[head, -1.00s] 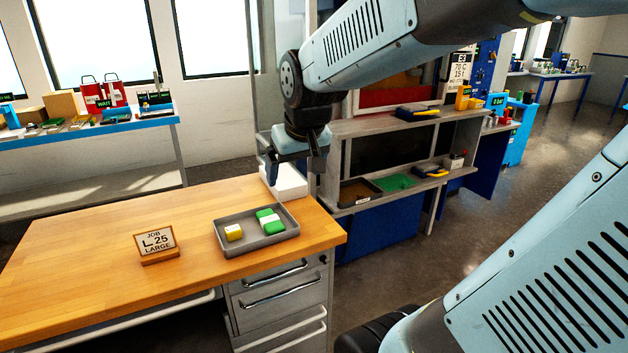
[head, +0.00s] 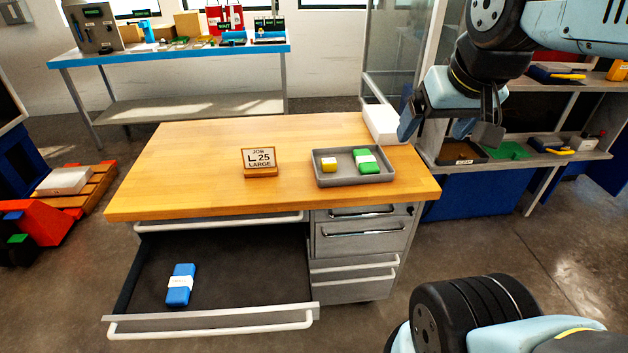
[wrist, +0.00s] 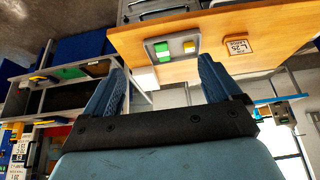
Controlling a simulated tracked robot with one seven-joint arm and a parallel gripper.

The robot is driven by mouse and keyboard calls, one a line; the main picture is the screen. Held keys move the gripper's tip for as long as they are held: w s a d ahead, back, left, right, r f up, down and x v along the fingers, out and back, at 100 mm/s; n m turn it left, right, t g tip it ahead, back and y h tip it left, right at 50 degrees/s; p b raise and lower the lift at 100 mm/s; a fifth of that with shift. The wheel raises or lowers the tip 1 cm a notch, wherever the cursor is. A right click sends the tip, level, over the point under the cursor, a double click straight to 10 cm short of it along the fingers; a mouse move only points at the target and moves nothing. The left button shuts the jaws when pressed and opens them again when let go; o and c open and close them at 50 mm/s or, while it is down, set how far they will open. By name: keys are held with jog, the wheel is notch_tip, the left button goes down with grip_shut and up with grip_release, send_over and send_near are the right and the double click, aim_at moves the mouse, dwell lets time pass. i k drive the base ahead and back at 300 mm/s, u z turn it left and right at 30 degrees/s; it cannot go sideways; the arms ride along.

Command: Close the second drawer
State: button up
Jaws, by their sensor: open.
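The open drawer (head: 240,250) is pulled far out from under the left part of the wooden workbench (head: 200,165), below a shut top drawer (head: 180,226). It has a dark floor and a long white bar handle (head: 215,329) along its front. A blue packet with a white label (head: 180,285) lies inside it, towards the front left. My gripper (head: 448,125) is open and empty, raised at the bench's right end, up and to the right of the drawer and well apart from it. Its two fingers also show in the wrist view (wrist: 160,65).
A grey tray (head: 325,180) with yellow and green packets and a job sign (head: 260,162) stand on the bench. Right of the drawer is a unit of shut drawers (head: 358,245). Open floor lies in front. An orange pallet (head: 85,190) stands at left.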

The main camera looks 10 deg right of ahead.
aim_at(260, 275)
jog(key=z, duration=1.5)
jog(key=i, duration=0.1)
jog(key=u, duration=3.05)
jog(key=k, duration=0.8)
jog(key=u, duration=0.25)
jog(key=i, duration=0.8)
jog(key=z, duration=0.1)
